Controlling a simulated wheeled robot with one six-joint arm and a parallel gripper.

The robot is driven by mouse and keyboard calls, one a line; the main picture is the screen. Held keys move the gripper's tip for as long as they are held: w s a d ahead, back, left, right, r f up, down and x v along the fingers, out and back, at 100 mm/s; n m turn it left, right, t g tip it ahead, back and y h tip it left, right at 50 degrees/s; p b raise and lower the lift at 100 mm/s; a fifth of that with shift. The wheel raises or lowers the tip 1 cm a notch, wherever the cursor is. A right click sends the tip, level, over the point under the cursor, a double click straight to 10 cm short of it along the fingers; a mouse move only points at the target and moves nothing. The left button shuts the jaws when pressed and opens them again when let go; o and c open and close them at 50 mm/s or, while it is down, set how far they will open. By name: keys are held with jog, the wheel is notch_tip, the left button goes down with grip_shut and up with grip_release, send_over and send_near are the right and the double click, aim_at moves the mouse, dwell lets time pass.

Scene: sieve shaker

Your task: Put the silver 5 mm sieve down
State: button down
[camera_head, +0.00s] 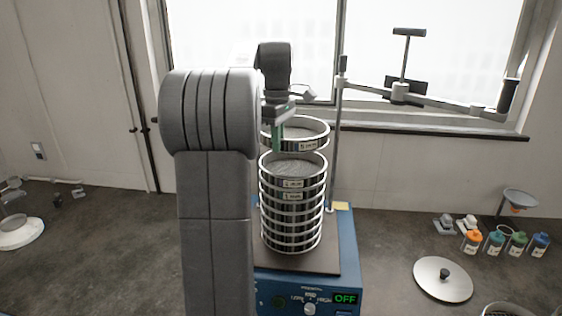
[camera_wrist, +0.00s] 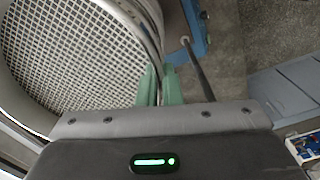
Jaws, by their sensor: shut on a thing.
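The silver 5 mm sieve (camera_head: 311,145) is an open ring with a label, held a little above the sieve stack in the head view. In the wrist view its coarse mesh (camera_wrist: 75,55) fills the upper left. My gripper (camera_head: 278,138) is shut on the sieve's left wall; its green fingers (camera_wrist: 160,88) pinch the rim in the wrist view. The stack of silver sieves (camera_head: 292,208) stands upright on the blue shaker (camera_head: 347,250), with a grey mesh or material showing in its top sieve. A small gap shows between the held sieve and the stack.
The shaker's vertical rod (camera_head: 338,140) rises just right of the stack, with a clamp arm (camera_head: 440,98) swung out to the right. A round lid (camera_head: 443,279) lies on the bench at right, near several small bottles (camera_head: 495,242). The bench at left is mostly clear.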

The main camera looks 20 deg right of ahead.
jog(key=shift+f+p, duration=0.3)
jog(key=shift+f, duration=3.1)
jog(key=shift+f, duration=0.15)
jog(key=c, duration=1.6)
grip_release()
notch_tip(320, 180, up, 12)
jog(key=shift+r+b, duration=0.2)
jog(key=shift+b, duration=0.15)
